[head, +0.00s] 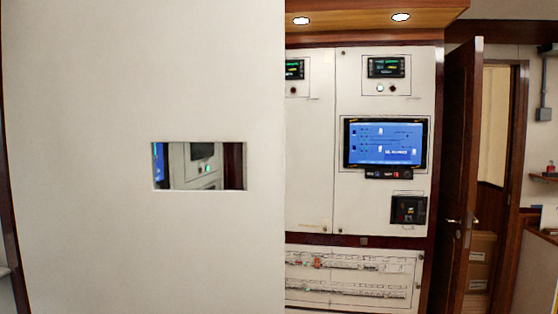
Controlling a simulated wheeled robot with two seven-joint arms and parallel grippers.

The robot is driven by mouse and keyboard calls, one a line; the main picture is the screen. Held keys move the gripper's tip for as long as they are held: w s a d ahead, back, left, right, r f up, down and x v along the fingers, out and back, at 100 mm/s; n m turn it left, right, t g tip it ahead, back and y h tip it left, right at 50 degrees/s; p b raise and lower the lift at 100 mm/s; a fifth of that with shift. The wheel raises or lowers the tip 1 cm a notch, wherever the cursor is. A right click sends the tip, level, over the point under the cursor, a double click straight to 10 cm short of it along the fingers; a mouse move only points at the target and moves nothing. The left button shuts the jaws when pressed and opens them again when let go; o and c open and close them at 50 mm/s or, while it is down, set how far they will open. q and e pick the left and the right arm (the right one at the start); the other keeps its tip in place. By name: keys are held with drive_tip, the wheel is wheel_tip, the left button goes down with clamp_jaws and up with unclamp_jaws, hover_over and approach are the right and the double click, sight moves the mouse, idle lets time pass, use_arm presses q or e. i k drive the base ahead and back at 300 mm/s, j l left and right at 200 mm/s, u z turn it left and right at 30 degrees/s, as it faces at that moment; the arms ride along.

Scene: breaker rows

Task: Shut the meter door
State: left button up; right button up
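A large white panel (90,235) with a rectangular cut-out, which looks like the meter door, fills the left half of the head view. It stands open, close in front of me, with its straight right edge overlapping the breaker cabinet (312,190) behind. Through the cut-out, part of a white panel with a small screen and a green-lit button (208,168) shows. The door's hinges and any handle cannot be made out. Neither of my grippers shows in this view.
The cabinet carries a blue screen (385,143), small meters (386,67) and a low breaker row (345,275). On the right, a brown wooden door (459,165) stands ajar by a doorway. A counter (540,265) is at the far right.

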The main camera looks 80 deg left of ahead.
sight(90, 87)
drive_tip(key=i+j+u, duration=0.15)
drive_tip(key=u, duration=0.35)
drive_tip(key=i+j+u, duration=0.2)
drive_tip(key=u, duration=0.3)
drive_tip(key=i+j+u, duration=0.2)
drive_tip(key=u, duration=0.3)
drive_tip(key=i+u, duration=0.25)
drive_tip(key=u, duration=0.25)
drive_tip(key=i+u, duration=0.25)
drive_tip(key=u, duration=0.25)
drive_tip(key=i+l+u, duration=0.2)
drive_tip(key=u, duration=0.3)
drive_tip(key=i+l+u, duration=0.15)
drive_tip(key=u, duration=0.35)
